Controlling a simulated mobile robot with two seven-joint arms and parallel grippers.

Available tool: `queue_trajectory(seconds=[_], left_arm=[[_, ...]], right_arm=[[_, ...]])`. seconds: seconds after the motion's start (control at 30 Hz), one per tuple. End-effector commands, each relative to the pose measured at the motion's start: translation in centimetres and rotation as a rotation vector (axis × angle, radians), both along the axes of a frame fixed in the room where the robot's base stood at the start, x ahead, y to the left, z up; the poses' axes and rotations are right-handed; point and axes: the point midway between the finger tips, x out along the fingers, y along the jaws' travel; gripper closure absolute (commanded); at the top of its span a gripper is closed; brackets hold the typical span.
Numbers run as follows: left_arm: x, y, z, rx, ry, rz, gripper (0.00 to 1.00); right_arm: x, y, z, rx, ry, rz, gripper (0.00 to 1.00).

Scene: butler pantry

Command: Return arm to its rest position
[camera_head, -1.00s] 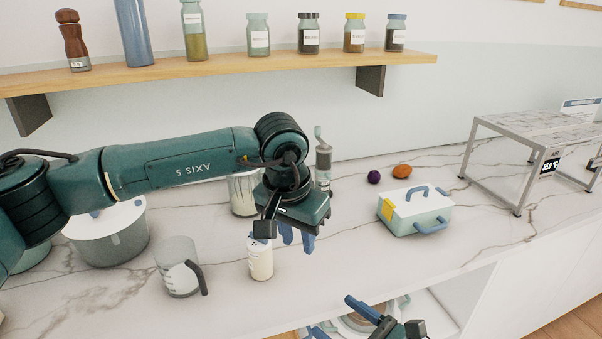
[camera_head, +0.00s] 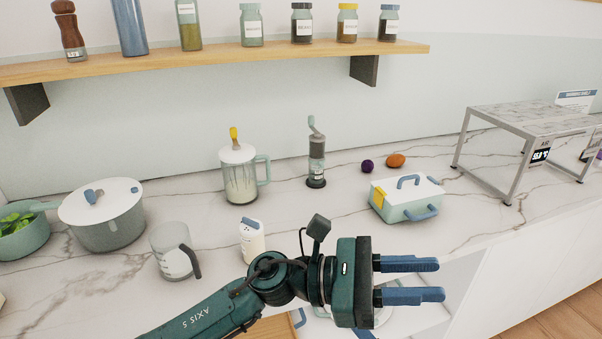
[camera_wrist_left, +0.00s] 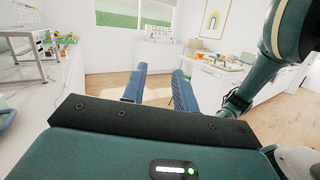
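My left gripper (camera_head: 441,280) is in front of the counter's front edge in the head view, its arm coming in from the bottom left. Its two blue fingers point right, parallel and apart, with nothing between them. They also show apart and empty in the left wrist view (camera_wrist_left: 159,88), against the room beyond. A teal arm of mine (camera_wrist_left: 285,45) stands at the right of the wrist view. My right gripper cannot be made out in either view.
The marble counter holds a white shaker (camera_head: 252,243), measuring jug (camera_head: 172,252), lidded pot (camera_head: 105,225), blender (camera_head: 239,178), grinder (camera_head: 317,160), lunch box (camera_head: 405,203) and metal rack (camera_head: 530,122). A shelf (camera_head: 220,60) with jars hangs above. Below the edge is an open compartment, partly hidden.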

Motion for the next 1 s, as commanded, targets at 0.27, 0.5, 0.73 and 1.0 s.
queue_trajectory(seconds=[0.27, 0.5, 0.73, 1.0], left_arm=[[6.9, 8.4, -4.7, -0.451, 1.272, 0.223, 0.71], [6.5, 19.1, -18.4, -0.997, 2.236, 0.328, 0.71], [-0.9, 26.6, -29.5, 1.507, -2.644, -0.367, 0.71], [-5.9, 29.5, -33.4, 1.5, -2.285, -0.311, 0.71]], right_arm=[[-3.1, -1.9, -3.9, 0.536, 0.404, -0.259, 0.27], [-6.5, -3.2, -7.2, 0.985, 0.699, -0.515, 0.27], [-9.5, -3.9, -9.4, 1.312, 0.879, -0.724, 0.27], [-10.9, -4.2, -10.3, 1.46, 0.951, -0.825, 0.27]])
